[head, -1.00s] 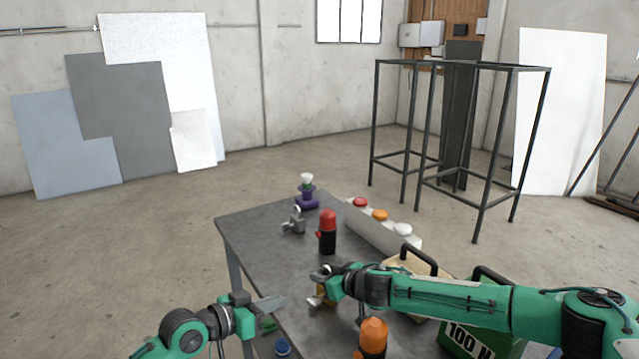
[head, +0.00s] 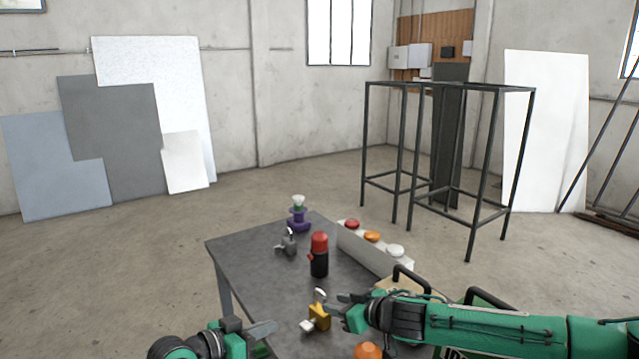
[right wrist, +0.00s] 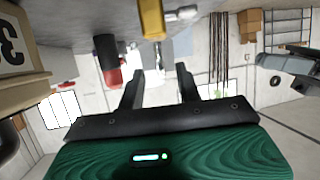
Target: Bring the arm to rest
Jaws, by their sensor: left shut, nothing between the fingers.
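My right gripper (head: 338,304) is open and empty over the table, just right of a yellow block with a metal shaft (head: 319,318). In the right wrist view its two fingers (right wrist: 160,85) stand apart, and the yellow block (right wrist: 151,20) shows beyond them. My left gripper (head: 270,329) is shut and empty at the table's left edge, low in the head view. The grey table (head: 262,268) also carries a black cylinder with a red top (head: 319,256), seen too in the right wrist view (right wrist: 106,58).
A purple-based part (head: 298,222) and a grey metal clamp-like part (head: 288,244) stand at the back. A pale bar with red, orange and white caps (head: 372,257) lies along the right edge. An orange-topped thing (head: 368,350) is near the front. Floor left is clear.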

